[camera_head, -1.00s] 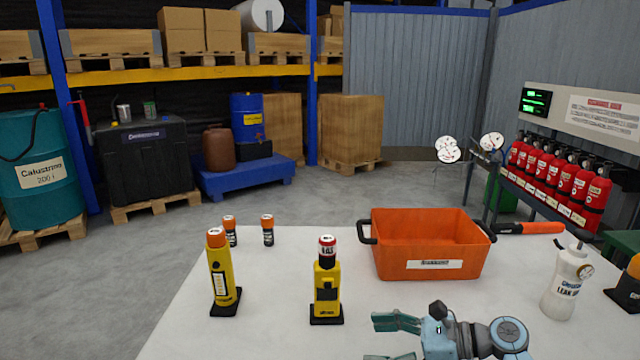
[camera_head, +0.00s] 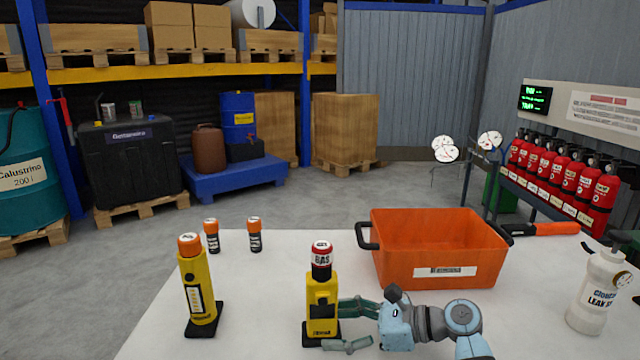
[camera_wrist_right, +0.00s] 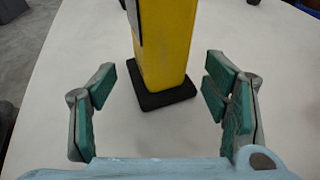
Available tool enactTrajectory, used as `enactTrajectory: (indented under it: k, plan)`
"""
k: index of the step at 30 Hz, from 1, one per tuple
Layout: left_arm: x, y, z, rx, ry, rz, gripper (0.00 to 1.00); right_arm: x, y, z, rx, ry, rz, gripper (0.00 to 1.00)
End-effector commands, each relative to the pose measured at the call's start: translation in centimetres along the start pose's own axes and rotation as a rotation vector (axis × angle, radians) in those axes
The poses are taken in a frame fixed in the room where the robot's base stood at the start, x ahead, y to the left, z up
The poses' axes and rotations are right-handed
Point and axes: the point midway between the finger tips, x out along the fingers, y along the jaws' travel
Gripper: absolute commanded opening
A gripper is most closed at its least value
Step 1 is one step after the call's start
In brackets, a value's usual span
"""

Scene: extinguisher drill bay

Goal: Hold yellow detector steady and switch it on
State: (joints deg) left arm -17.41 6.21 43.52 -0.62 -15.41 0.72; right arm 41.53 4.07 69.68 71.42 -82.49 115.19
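A yellow detector (camera_head: 322,300) with a red, black and white top marked GAS stands upright on a black base at the table's front middle. Its yellow body and black base also show in the wrist view (camera_wrist_right: 165,45). My right gripper (camera_head: 352,325) comes from the right with its fingers spread, its tips close to the detector's right side. In the wrist view the gripper (camera_wrist_right: 160,85) is open and the detector stands centred between the finger lines, with clear gaps on both sides. The detector's switch cannot be made out. My left gripper is not in view.
A second yellow device (camera_head: 196,285) with an orange cap stands to the left. Two small orange-capped cylinders (camera_head: 211,236) (camera_head: 255,234) stand behind. An orange bin (camera_head: 440,247) is behind my right arm, and a white spray bottle (camera_head: 598,290) stands at right. The table (camera_head: 260,290) between the yellow devices is clear.

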Motion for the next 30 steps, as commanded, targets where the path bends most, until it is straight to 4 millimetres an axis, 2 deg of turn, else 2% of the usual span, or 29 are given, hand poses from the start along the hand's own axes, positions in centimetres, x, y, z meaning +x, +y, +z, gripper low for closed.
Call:
enactTrajectory:
  k: [1, 6, 15, 24, 28, 30]
  plan:
    - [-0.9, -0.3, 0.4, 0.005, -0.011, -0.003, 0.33, 0.6, 0.1, 0.8, 0.001, -0.003, 0.003, 0.69]
    - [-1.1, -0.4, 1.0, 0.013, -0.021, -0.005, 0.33, 2.3, 0.0, 0.6, 0.000, -0.002, 0.000, 0.69]
    - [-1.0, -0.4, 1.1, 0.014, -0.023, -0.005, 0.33, 2.5, 0.0, 0.5, -0.001, 0.000, -0.002, 0.67]
    - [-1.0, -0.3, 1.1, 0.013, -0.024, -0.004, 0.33, 2.5, 0.0, 0.4, 0.000, 0.000, -0.002, 0.21]
    - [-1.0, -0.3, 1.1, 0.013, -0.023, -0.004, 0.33, 2.5, 0.0, 0.3, 0.001, 0.001, -0.002, 0.20]
    - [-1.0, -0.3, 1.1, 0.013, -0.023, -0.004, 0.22, 2.5, 0.0, 0.3, 0.002, 0.002, -0.002, 0.20]
